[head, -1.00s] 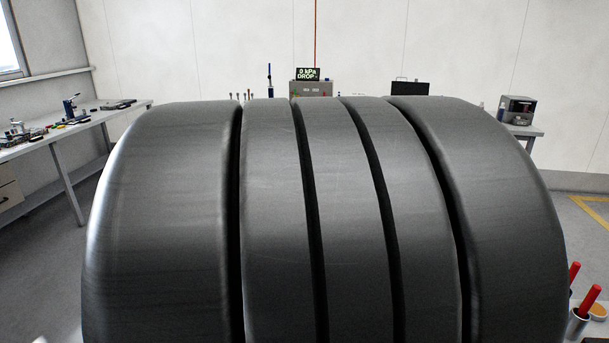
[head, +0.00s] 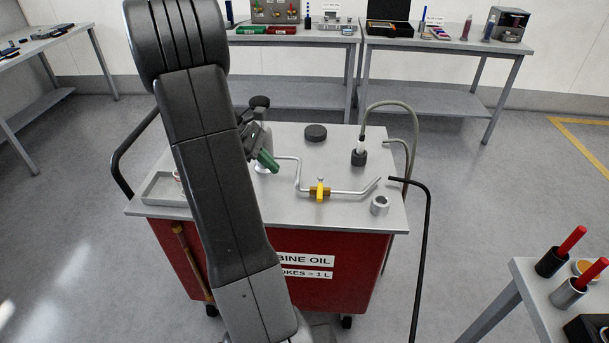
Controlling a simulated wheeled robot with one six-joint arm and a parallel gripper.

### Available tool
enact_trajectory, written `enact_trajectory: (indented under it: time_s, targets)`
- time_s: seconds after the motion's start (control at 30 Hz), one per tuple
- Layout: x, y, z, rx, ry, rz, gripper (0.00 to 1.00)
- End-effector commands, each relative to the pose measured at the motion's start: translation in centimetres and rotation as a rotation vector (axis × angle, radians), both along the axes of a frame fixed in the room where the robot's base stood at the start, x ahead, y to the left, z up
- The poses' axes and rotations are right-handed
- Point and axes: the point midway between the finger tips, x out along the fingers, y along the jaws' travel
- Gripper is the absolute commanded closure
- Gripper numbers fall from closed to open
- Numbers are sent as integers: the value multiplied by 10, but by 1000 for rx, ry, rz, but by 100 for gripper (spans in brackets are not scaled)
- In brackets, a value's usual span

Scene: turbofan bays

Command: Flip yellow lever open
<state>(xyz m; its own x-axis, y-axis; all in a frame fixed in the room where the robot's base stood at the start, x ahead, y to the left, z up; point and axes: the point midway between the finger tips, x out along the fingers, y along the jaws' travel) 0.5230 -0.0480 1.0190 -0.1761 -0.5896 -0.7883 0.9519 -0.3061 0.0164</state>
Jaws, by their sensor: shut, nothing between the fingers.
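The yellow lever (head: 320,190) sits on a brass valve (head: 312,192) in a thin bent metal pipe (head: 348,192) above the top of the red oil cart (head: 398,218). The lever stands across the line of the pipe. My arm crosses the left part of the cart. What looks like my gripper (head: 254,143), dark and partly hidden behind my arm, is shut and empty. It is left of the lever and apart from it. A green grip (head: 267,161) is close beside it; I cannot tell whether they touch.
A black cap (head: 315,132), a hose fitting (head: 359,154) and a metal cup (head: 380,205) stand on the cart top. A black bent tube (head: 428,230) rises at its right. A side table (head: 525,290) with red-handled tools is at lower right.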

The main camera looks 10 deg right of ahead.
Motion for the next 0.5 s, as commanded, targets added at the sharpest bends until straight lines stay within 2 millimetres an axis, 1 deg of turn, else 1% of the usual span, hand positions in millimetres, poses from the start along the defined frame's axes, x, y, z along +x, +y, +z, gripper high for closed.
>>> enact_trajectory:
  time_s: [0.03,0.13,0.5]
  targets:
    - [4,2,-2,-8,12,13,100]
    - [9,3,-3,-16,22,29,100]
    - [10,2,-4,-19,25,31,100]
